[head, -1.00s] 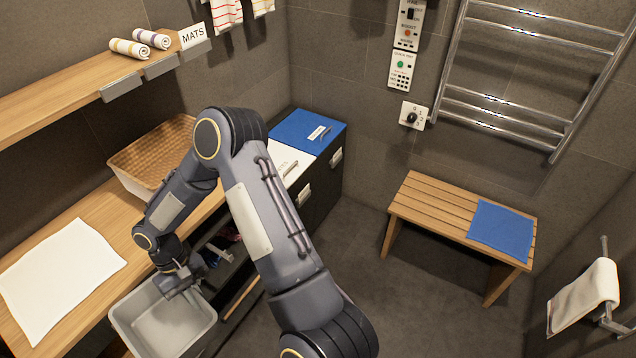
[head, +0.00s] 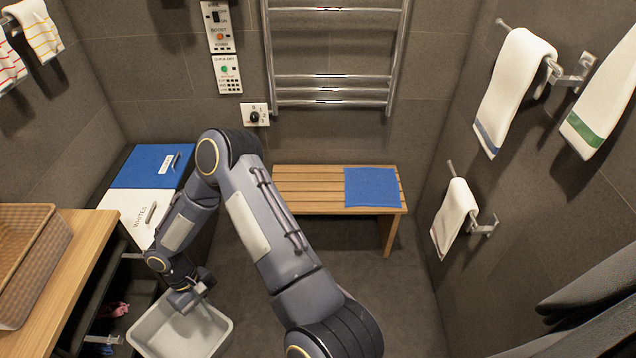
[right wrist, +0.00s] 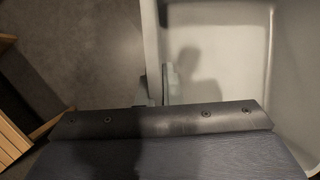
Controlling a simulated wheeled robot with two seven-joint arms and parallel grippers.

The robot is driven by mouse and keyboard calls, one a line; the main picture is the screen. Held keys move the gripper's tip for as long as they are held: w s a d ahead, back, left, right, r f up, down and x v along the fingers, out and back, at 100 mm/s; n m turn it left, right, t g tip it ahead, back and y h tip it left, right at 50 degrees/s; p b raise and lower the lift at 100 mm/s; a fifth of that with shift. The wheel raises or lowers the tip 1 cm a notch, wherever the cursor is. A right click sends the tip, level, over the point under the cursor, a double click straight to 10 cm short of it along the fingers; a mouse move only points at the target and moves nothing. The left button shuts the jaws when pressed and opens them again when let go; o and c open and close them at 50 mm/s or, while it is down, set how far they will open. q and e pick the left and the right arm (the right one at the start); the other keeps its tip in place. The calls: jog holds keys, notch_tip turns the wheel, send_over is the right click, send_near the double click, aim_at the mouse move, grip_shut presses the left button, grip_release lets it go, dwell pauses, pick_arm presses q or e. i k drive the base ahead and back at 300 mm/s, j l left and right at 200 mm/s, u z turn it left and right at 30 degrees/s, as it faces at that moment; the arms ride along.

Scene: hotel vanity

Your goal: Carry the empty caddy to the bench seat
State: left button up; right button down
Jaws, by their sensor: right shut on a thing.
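The caddy (head: 180,335) is a light grey open bin, low at the bottom of the head view; its visible inside is empty. My right gripper (head: 190,298) is shut on its rim and holds it beside the counter. In the right wrist view the fingers (right wrist: 158,86) straddle the caddy's wall, with the pale inside of the caddy (right wrist: 225,50) to the right. The bench seat (head: 308,188) is slatted wood, farther back under the towel rail. A blue mat (head: 372,188) lies on its right part. My left gripper is out of view.
A wooden counter (head: 85,250) with a wicker basket (head: 40,265) stands at left, with open drawers below. Blue and white lidded bins (head: 150,168) stand behind it. Dark floor (head: 400,300) is clear before the bench. Towels (head: 515,85) hang on the right wall.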

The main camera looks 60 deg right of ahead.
aim_at(303, 189)
jog(key=i+l+z, duration=0.5)
jog(key=l, duration=0.2)
jog(key=i+l+z, duration=0.45)
jog(key=i, duration=0.2)
jog(key=i+l, duration=0.35)
